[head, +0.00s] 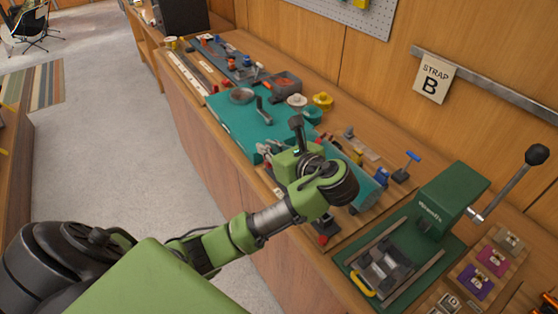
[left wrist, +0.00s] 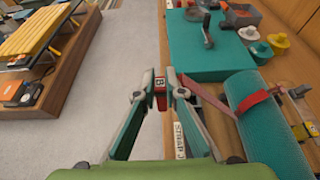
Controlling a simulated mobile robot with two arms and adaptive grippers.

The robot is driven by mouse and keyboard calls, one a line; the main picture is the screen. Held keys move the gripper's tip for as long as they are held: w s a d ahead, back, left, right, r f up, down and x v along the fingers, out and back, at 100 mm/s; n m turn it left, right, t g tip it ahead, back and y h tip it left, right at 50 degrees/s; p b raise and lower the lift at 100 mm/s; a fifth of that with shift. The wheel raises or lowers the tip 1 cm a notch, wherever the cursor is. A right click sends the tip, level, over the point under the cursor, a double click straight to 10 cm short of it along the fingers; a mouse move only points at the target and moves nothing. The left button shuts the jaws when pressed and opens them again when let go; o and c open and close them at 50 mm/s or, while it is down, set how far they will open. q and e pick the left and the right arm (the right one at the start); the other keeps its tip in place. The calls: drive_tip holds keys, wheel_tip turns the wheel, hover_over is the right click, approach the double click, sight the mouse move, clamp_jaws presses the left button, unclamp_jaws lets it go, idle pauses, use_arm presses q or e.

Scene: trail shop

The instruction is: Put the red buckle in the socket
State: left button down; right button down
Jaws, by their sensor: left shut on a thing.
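My left gripper (head: 266,152) reaches over the front edge of the workbench. In the left wrist view its fingertips (left wrist: 161,86) are shut on a small red buckle (left wrist: 160,80) marked with a letter that looks like B. A pinkish strap (left wrist: 206,97) runs from beside the fingertips to the right, towards a teal roll (left wrist: 265,125) with a red band (left wrist: 252,101) on it. The roll also shows in the head view (head: 366,190), partly behind my arm. I cannot make out the socket for certain. My right gripper is not in view.
A teal mat (head: 228,113) lies on the bench beyond the gripper, with a grey bowl (head: 241,96) on it. A green press (head: 449,203) with a long lever stands at the right. A "STRAP B" sign (head: 433,78) hangs on the wall.

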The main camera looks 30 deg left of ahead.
use_arm(q)
drive_tip(key=w+f, duration=0.3)
drive_tip(key=w+a+f, duration=0.1)
drive_tip(key=w+f, duration=0.2)
drive_tip(key=f, duration=0.1)
drive_tip(key=w+a+f, duration=0.1)
drive_tip(key=w+f, duration=0.2)
drive_tip(key=shift+w+a+f+p, duration=0.15)
drive_tip(key=shift+a+f+p, duration=0.05)
drive_tip(key=shift+f+p, duration=0.15)
drive_tip(key=shift+f, duration=0.2)
drive_tip(key=shift+f, duration=0.15)
drive_tip(key=c, duration=2.1)
unclamp_jaws()
